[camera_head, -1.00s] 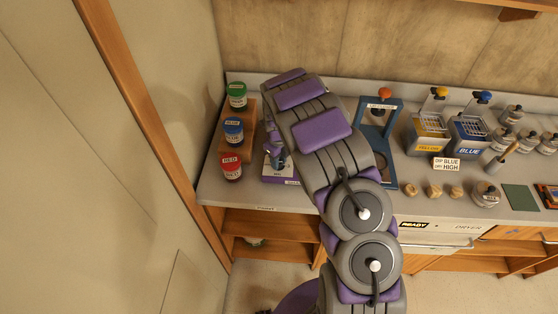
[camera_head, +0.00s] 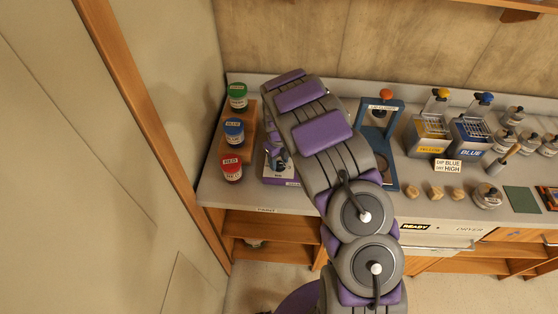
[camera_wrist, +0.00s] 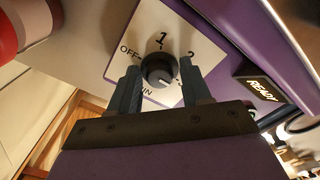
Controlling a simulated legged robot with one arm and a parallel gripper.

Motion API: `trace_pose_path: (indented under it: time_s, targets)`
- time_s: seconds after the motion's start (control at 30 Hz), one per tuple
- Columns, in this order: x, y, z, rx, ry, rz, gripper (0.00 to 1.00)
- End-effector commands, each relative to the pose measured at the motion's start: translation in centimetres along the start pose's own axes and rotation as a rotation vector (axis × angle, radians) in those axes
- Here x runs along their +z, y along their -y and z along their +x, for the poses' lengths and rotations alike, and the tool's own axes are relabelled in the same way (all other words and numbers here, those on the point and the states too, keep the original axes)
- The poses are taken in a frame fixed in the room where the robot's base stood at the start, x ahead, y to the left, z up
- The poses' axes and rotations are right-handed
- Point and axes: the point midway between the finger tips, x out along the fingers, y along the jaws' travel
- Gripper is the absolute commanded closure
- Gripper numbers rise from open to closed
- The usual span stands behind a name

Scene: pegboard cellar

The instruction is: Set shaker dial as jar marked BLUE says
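The shaker (camera_head: 281,181) is a purple box on the counter, partly hidden behind my arm. In the wrist view its white panel (camera_wrist: 146,24) carries a black round dial (camera_wrist: 158,70) with marks OFF, 1, 2 and a partly hidden "MIN". I cannot tell clearly where the dial points. My gripper (camera_wrist: 161,76) is open, one finger on each side of the dial, with gaps showing. The jar marked BLUE (camera_head: 234,132) stands on the wooden rack at the left, between the GREEN jar (camera_head: 238,97) and the RED jar (camera_head: 231,168). Smaller label print is unreadable.
A blue frame (camera_head: 391,150) with an orange knob stands right of my arm. Beyond are YELLOW (camera_head: 427,148) and BLUE (camera_head: 469,151) tanks and a sign (camera_head: 448,166) reading DIP BLUE and HIGH. Several tan knobs lie at the front. A wall closes the left.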

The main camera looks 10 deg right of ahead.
Motion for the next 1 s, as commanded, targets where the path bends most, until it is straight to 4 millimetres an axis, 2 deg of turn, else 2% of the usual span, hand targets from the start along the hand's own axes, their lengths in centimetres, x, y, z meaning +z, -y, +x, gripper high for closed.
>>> trace_pose_path:
  time_s: [0.1,0.33,0.47,0.67,1.0]
  targets:
    - [-0.1,-0.1,-0.1,0.0,-0.001,-0.001,0.42]
    - [-0.2,-0.1,-0.1,0.001,-0.003,-0.001,0.42]
    - [-0.2,-0.1,-1.1,0.0,-0.002,0.0,0.42]
    - [-0.1,-0.1,-4.7,-0.001,0.0,-0.001,0.42]
    - [0.1,-0.1,-12.3,-0.001,0.001,-0.001,0.42]
